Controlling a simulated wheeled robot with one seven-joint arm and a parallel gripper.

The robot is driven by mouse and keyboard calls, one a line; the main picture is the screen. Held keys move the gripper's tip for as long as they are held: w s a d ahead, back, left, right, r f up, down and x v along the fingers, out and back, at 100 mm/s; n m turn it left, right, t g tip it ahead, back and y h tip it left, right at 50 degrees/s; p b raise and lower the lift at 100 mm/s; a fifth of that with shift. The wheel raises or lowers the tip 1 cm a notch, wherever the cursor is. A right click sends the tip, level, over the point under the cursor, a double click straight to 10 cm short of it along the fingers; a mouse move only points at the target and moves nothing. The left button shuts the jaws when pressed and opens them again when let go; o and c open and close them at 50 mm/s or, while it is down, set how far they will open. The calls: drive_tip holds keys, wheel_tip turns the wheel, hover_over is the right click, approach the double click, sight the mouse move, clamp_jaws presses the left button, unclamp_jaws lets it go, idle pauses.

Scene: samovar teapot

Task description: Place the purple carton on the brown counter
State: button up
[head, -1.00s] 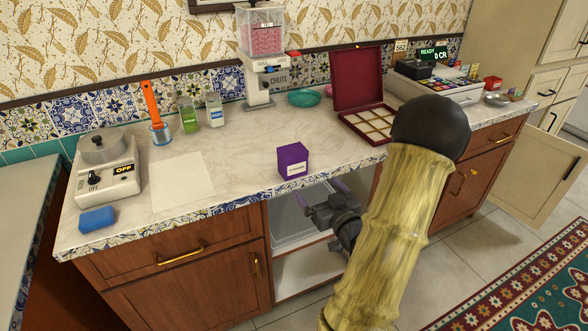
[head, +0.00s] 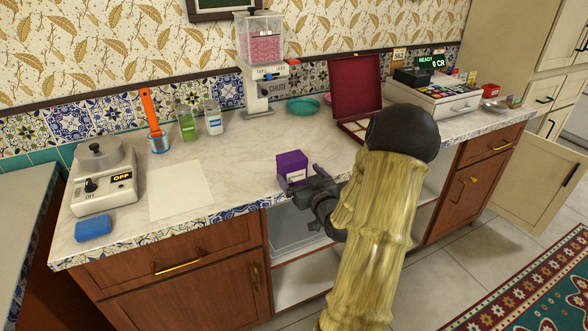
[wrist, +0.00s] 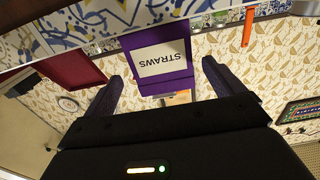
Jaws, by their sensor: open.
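The purple carton (head: 292,164) stands upright near the front edge of the pale marble top (head: 235,165), over brown wooden cabinets (head: 190,295). In the wrist view the carton (wrist: 155,38) is upside down, with a white label reading STRAWS. My gripper (head: 302,181) is at the counter's front edge, pointing at the carton. Its dark purple fingers are open and spread to either side of the carton's front in the wrist view (wrist: 163,78). I cannot tell whether the fingertips reach past its front face. The carton's lower part is partly hidden by the gripper in the head view.
A dispenser (head: 262,60) and a red open box (head: 355,95) stand behind. A white sheet (head: 180,190), blue sponge (head: 93,228) and OFF-marked appliance (head: 103,180) are left. An open shelf (head: 300,280) lies below the carton. Marble around the carton's left is clear.

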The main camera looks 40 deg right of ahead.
sight(296, 172)
drive_tip(key=x, duration=0.5)
drive_tip(key=shift+w+a+f, duration=0.1)
drive_tip(key=shift+w+a, duration=0.05)
drive_tip(key=shift+w, duration=0.05)
drive_tip(key=shift+s, duration=0.15)
drive_tip(key=shift+a, duration=0.1)
drive_tip(key=c, duration=1.3)
drive_tip(key=shift+o, duration=0.2)
wheel_tip(296, 172, up, 10)
drive_tip(key=shift+r+p, duration=0.1)
drive_tip(key=shift+p, duration=0.75)
